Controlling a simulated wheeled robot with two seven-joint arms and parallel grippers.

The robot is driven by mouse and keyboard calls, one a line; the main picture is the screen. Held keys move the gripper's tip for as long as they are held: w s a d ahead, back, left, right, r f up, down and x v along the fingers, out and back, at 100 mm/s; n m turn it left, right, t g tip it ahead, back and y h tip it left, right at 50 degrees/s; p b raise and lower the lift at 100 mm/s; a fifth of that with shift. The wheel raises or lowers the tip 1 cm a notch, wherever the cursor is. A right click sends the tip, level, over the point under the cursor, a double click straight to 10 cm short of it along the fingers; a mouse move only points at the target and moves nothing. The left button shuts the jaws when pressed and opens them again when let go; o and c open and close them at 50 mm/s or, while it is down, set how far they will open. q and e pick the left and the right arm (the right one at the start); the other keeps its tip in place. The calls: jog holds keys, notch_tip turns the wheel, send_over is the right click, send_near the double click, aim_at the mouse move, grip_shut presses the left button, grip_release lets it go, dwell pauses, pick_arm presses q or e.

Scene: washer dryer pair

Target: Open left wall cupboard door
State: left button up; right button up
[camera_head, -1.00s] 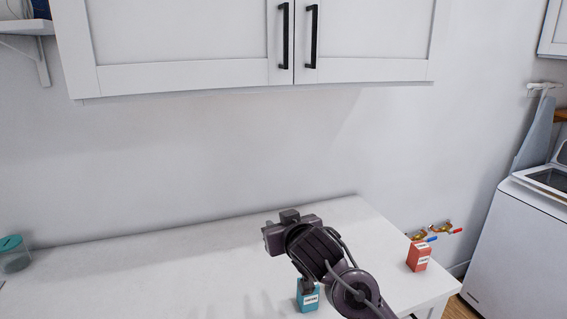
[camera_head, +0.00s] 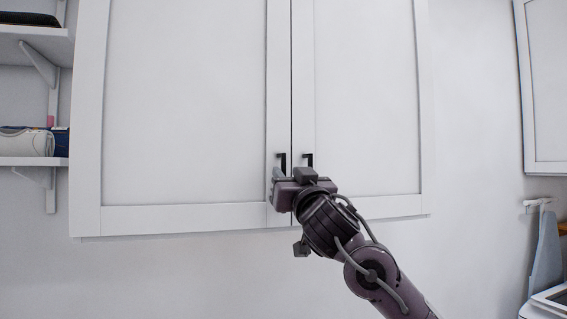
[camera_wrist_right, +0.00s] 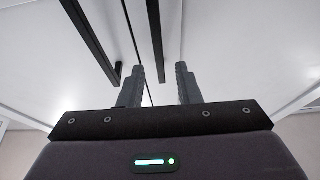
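The wall cupboard has a left door (camera_head: 185,105) and a right door (camera_head: 365,100), both shut, meeting at a middle seam. The left door's black handle (camera_head: 281,160) and the right door's black handle (camera_head: 308,158) show just above my right gripper (camera_head: 291,174), which hides their lower parts. In the right wrist view my right gripper (camera_wrist_right: 159,75) is open, its fingers apart. There the left handle (camera_wrist_right: 92,45) lies outside the left finger, and the right handle (camera_wrist_right: 156,40) appears between the fingers. I cannot tell whether anything touches. My left gripper is not in view.
Open shelves (camera_head: 35,161) with folded cloth are left of the cupboard. Another wall cabinet (camera_head: 545,90) hangs at the far right. An ironing board (camera_head: 546,255) and part of a white appliance (camera_head: 550,302) are at lower right. The wall below the cupboard is bare.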

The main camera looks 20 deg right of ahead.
aim_at(284, 169)
jog(key=p+x, duration=0.1)
jog(key=x, duration=0.1)
jog(key=shift+w+r, duration=0.25)
jog(key=shift+r, duration=0.05)
jog(key=shift+w+r+p, duration=0.1)
jog(key=shift+w+p, duration=0.2)
jog(key=shift+w, duration=0.3)
grip_shut()
